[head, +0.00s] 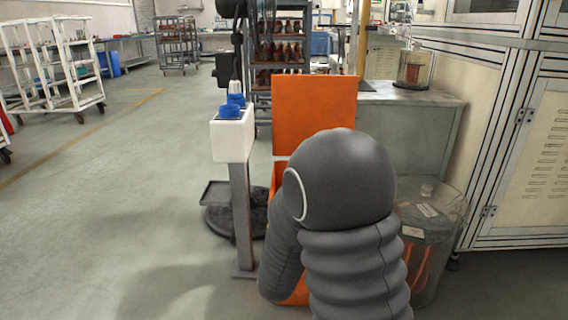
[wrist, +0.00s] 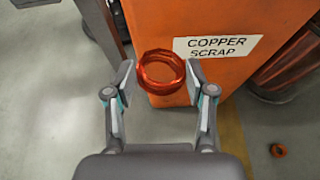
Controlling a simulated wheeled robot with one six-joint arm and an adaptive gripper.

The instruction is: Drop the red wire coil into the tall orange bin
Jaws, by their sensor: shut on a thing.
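The red wire coil (wrist: 161,72) is a shiny copper-red ring between the fingertips of my gripper (wrist: 160,80) in the wrist view. My gripper is shut on it, one finger on each side. The tall orange bin (wrist: 172,30) stands just beyond the coil, with a white "COPPER SCRAP" label on its face. In the head view the bin's raised orange panel (head: 313,112) shows, while my arm hides most of its body and opening. My gripper and the coil are hidden behind my arm in that view.
A clear drum (head: 437,230) with red pieces stands right of the bin. A post with a white box (head: 232,136) stands to the left. The floor at left is open, with a white cart (head: 55,75) farther back.

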